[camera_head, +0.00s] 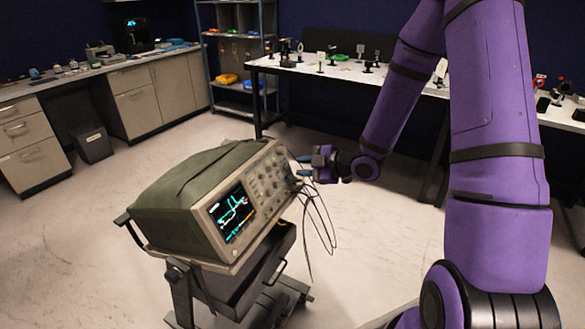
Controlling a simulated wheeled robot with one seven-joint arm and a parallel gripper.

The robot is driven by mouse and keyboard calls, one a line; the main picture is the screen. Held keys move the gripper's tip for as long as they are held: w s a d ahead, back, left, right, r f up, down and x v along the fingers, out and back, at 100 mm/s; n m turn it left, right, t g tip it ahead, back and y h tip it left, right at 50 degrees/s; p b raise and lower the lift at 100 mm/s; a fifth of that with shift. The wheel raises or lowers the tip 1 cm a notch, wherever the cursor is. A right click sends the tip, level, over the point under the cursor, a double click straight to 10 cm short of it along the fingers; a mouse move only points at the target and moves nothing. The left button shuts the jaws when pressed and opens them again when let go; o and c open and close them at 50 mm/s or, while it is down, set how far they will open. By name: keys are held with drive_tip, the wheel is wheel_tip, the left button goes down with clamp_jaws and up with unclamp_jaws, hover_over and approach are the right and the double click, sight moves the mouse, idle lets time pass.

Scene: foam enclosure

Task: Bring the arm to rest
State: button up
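My purple arm (497,130) comes in from the right and bends down toward the middle of the head view. My gripper (302,166) is at its end, close to the right end of the front panel of an oscilloscope (190,190). Its two fingers look spread apart, one above the other, pointing left. I cannot tell whether the fingertips touch the panel. Thin black cables (328,225) hang down just below the gripper.
The oscilloscope sits tilted on a dark wheeled cart (185,290). A white-topped table (345,72) with small optical parts stands behind the arm. A counter (90,72), a bin (93,144) and a shelf rack (236,50) line the back left. Pale floor is clear at left.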

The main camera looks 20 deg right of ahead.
drive_tip(key=shift+s+d+r, duration=0.2)
drive_tip(key=shift+s+d, duration=0.05)
drive_tip(key=shift+s, duration=0.1)
idle(0.3)
drive_tip(key=s+d+r+m+g+h, duration=0.15)
drive_tip(key=s+r+m+h, duration=0.3)
drive_tip(key=r, duration=0.45)
drive_tip(key=s+d+r+m+h, duration=0.3)
drive_tip(key=r+m+h, duration=0.25)
drive_tip(key=r, duration=0.25)
drive_tip(key=s+a+r+m+g, duration=0.1)
drive_tip(key=s+r+m, duration=0.1)
drive_tip(key=s, duration=0.5)
drive_tip(key=s+a+r+m+g, duration=0.1)
drive_tip(key=s+a+r+m, duration=0.1)
drive_tip(key=s, duration=0.5)
drive_tip(key=s+a+r+m+g+y, duration=0.1)
drive_tip(key=s+r+m, duration=0.2)
drive_tip(key=s+r, duration=0.2)
drive_tip(key=s, duration=0.3)
drive_tip(key=shift+a+m+g, duration=0.25)
drive_tip(key=shift+m+g, duration=0.05)
drive_tip(key=shift+g, duration=0.05)
